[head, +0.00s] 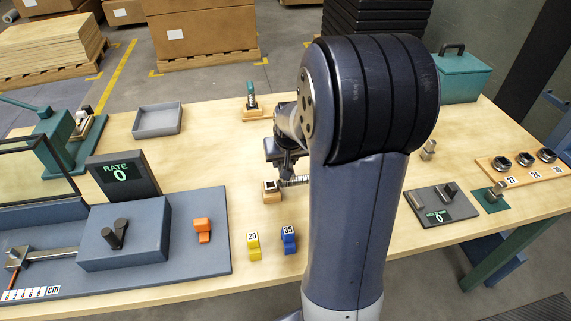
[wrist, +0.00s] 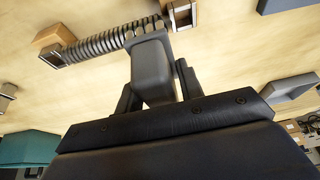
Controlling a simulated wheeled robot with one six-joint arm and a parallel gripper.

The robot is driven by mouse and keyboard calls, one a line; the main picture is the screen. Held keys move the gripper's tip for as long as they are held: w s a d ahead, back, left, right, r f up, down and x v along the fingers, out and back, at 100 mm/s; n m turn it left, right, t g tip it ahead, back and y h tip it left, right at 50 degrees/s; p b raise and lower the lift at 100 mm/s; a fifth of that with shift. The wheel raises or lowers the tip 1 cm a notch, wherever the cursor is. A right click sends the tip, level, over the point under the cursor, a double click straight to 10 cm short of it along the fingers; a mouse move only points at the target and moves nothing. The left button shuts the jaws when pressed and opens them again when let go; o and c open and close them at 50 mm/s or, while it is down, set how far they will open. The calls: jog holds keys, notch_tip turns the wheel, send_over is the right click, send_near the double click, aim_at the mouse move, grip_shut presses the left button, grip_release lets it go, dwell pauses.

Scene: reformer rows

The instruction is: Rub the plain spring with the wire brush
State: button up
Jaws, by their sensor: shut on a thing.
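The plain grey coil spring (wrist: 100,42) runs level across the wrist view, and part of it shows in the head view (head: 295,181). My gripper (wrist: 152,45) is shut on it near its right end in the wrist view; the fingers hide part of the coils. A wooden block with a square metal socket (head: 271,194) stands beside that end. A second wooden block (wrist: 52,38) is by the other end. I cannot tell whether the spring touches either. A teal-handled tool, apparently the wire brush (head: 251,92), stands upright in a wooden stand at the back.
A grey tray (head: 158,131) and rate display (head: 121,180) are at left. An orange piece (head: 202,228), yellow piece (head: 253,243) and blue piece (head: 288,239) stand near the front. My arm hides the middle.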

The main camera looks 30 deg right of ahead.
jog(key=shift+s+r, duration=0.1)
jog(key=shift+r, duration=0.5)
jog(key=shift+r+p, duration=0.7)
jog(key=shift+p, duration=0.15)
jog(key=shift+r+p, duration=1.05)
jog(key=shift+r, duration=0.5)
jog(key=shift+f, duration=0.1)
